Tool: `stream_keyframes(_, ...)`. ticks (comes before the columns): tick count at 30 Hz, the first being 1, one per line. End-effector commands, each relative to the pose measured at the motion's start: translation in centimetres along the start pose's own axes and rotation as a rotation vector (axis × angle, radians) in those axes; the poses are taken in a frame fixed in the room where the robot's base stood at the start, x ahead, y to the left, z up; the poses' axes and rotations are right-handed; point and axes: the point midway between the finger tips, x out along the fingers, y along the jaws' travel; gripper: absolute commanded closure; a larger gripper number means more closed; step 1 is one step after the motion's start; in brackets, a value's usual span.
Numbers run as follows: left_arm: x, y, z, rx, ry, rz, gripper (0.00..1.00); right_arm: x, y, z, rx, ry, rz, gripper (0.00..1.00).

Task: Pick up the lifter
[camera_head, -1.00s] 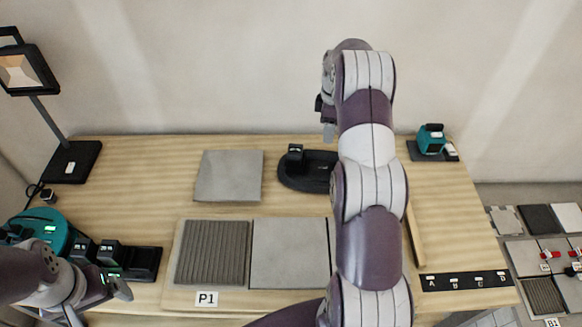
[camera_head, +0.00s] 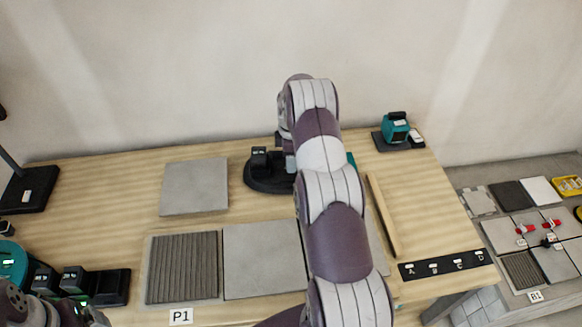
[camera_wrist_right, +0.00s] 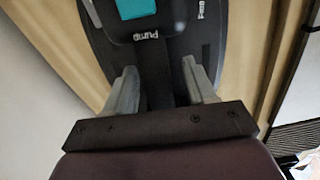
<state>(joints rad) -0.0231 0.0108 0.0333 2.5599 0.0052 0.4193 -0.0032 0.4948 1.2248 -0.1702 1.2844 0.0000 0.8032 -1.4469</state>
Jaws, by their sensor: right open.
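The lifter appears to be the dark device with a teal part and a "PUMP" label in the right wrist view (camera_wrist_right: 150,38). It sits on a black rounded base (camera_wrist_right: 100,45). In the head view the base (camera_head: 262,184) stands at the back middle of the table, partly hidden by my right arm. A bit of teal (camera_head: 351,158) shows beyond the arm. My right gripper (camera_wrist_right: 160,85) is open, with its fingers on either side of a dark narrow part of the device; contact cannot be told. My left gripper (camera_head: 85,316) is cut off at the lower left.
A grey tile (camera_head: 195,186) lies behind a board with a ribbed tile (camera_head: 183,268) and a plain tile (camera_head: 262,260). A teal device (camera_head: 396,128) stands at the back right. A wooden strip (camera_head: 383,215) and a black A–D strip (camera_head: 447,265) lie right of my arm.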

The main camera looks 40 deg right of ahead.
Motion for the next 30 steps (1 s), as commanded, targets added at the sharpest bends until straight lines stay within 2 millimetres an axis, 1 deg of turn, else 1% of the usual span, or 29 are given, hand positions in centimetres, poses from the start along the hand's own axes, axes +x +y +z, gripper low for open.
stream_keyframes(25,0.44,0.0,0.06,0.0,0.0,0.0,0.11,0.43,0.03,0.02,0.001,0.0,0.001,0.45)
stream_keyframes(26,0.44,0.0,0.06,0.0,0.0,0.0,0.11,0.43,0.03,0.02,0.001,0.0,0.001,0.48)
stream_keyframes(27,0.44,0.0,0.05,0.0,0.0,0.0,0.11,0.43,0.03,0.02,0.001,0.0,0.001,0.61)
stream_keyframes(29,0.44,0.0,0.05,0.0,0.0,0.0,0.11,0.43,0.03,0.02,0.001,0.0,0.001,0.8)
stream_keyframes(30,0.44,0.0,0.05,0.0,0.0,0.0,0.11,0.44,0.03,0.02,0.001,0.0,0.001,0.94)
